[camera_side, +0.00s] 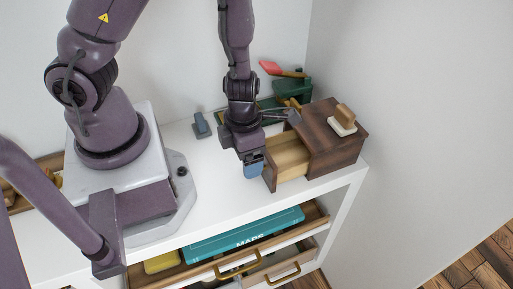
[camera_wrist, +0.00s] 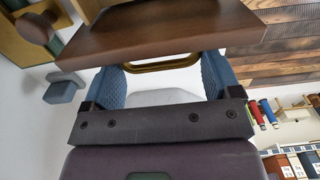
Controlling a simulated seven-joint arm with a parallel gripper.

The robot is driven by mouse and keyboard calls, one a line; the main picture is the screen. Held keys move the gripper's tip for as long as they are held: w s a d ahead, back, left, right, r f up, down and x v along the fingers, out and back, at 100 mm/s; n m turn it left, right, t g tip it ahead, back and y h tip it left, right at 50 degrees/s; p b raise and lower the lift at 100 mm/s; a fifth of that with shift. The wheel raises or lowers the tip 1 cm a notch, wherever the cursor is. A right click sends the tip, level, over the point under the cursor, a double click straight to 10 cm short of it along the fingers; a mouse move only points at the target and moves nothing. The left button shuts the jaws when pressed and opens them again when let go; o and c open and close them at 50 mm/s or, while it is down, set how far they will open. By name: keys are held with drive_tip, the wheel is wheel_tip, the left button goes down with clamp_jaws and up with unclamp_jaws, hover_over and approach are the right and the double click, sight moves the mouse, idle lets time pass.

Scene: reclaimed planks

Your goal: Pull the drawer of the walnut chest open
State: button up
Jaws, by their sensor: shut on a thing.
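The walnut chest (camera_side: 340,153) stands at the right end of the white top, against the wall. Its drawer (camera_side: 291,158) is partly out toward my arm, with the pale wood inside showing and no contents visible in it. My gripper (camera_side: 258,168) is at the drawer's front. In the wrist view the dark brown drawer front (camera_wrist: 165,30) spans the top, with a brass handle (camera_wrist: 160,67) below it. My gripper's two blue fingers, one at each end of the handle, are shut on it. In the side view my gripper hides the handle.
A pale block with a wooden knob (camera_side: 343,119) rests on the chest. A green container (camera_side: 292,88) with a red-tipped tool stands behind it. A small blue-grey block (camera_side: 201,125) stands behind my gripper. Below, an open lower drawer holds a teal box (camera_side: 243,237).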

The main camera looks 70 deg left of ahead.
drive_tip(key=shift+s+a, duration=0.1)
drive_tip(key=shift+s, duration=0.15)
drive_tip(key=o, duration=1)
drive_tip(key=shift+r, duration=0.1)
drive_tip(key=shift+w+r, duration=0.1)
drive_tip(key=shift+r, duration=3.6)
